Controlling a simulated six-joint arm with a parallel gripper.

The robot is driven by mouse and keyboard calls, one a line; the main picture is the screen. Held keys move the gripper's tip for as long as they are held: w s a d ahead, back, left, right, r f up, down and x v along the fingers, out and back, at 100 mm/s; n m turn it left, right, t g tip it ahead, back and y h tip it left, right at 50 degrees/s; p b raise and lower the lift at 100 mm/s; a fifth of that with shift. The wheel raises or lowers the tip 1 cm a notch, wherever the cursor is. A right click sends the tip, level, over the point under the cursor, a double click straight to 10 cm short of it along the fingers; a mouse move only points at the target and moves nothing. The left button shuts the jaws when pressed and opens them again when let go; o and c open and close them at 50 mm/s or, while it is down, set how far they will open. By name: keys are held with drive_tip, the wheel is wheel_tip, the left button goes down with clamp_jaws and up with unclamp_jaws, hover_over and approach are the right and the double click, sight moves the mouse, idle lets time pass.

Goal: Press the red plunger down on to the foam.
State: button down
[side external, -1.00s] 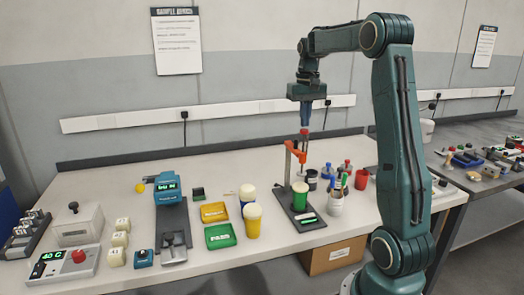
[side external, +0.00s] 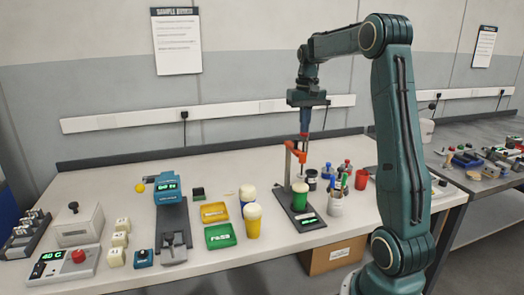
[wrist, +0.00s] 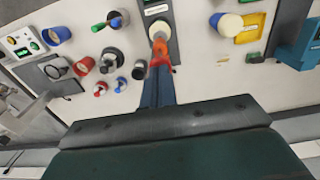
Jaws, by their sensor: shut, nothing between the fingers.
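The red plunger (side external: 304,138) stands upright in an orange arm on a post, above a green cup (side external: 300,198) with pale foam (side external: 300,187) on top. The cup stands on a dark base plate with a green display. My gripper (side external: 304,132) is shut, points straight down and has its fingertips at the plunger's top; exact contact is hard to tell. In the wrist view the shut fingers (wrist: 158,90) reach toward the orange arm (wrist: 159,56), with the foam (wrist: 161,30) just beyond. The plunger's lower end is not clear.
A yellow tray (side external: 214,212) and a green tray (side external: 220,236) lie further left.

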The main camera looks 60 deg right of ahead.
drive_tip(key=shift+f, duration=1.65)
drive_tip(key=shift+r, duration=0.1)
idle(0.8)
drive_tip(key=shift+r, duration=4.2)
drive_tip(key=shift+w+a+r, duration=0.1)
drive_tip(key=shift+a+r, duration=0.05)
drive_tip(key=shift+a, duration=0.3)
drive_tip(key=s+a+r+n+t+h, duration=0.1)
drive_tip(key=s+a+n+t, duration=0.2)
drive_tip(key=a, duration=1.7)
drive_tip(key=s+a+f+n+t, duration=0.1)
drive_tip(key=s+a+f+n, duration=0.2)
drive_tip(key=s+a, duration=0.2)
drive_tip(key=s+a+f+n+t+y, duration=0.1)
drive_tip(key=s+a+f+n, duration=0.2)
drive_tip(key=a, duration=0.4)
drive_tip(key=shift+s+a+f+t, duration=0.15)
drive_tip(key=shift+s+f+t, duration=0.2)
drive_tip(key=shift+s, duration=0.5)
